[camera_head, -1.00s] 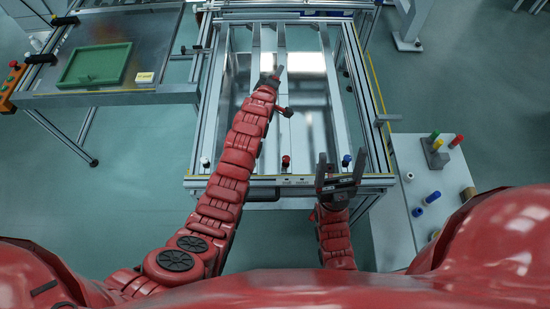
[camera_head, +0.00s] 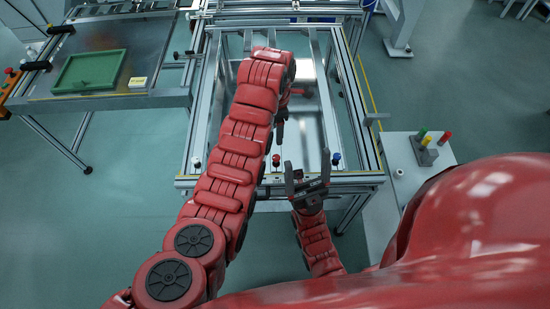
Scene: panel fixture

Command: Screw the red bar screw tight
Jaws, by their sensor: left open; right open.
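The red bar screw (camera_head: 276,160) stands on the front bar of the panel fixture (camera_head: 230,180), between a white screw (camera_head: 196,163) and a blue screw (camera_head: 336,158). My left arm reaches over the fixture and bends back down. My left gripper (camera_head: 280,132) is open, small and dark in the view, just behind and above the red screw, apart from it as far as I can see. The arm hides part of the gripper. My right gripper (camera_head: 307,170) is open and empty, fingers up, at the front bar between the red and blue screws.
A table with a green tray (camera_head: 90,71) and a small yellow-white box (camera_head: 138,82) stands at the left. A side table (camera_head: 395,165) at the right holds a block with coloured pegs (camera_head: 424,150). The fixture's metal rails surround my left arm.

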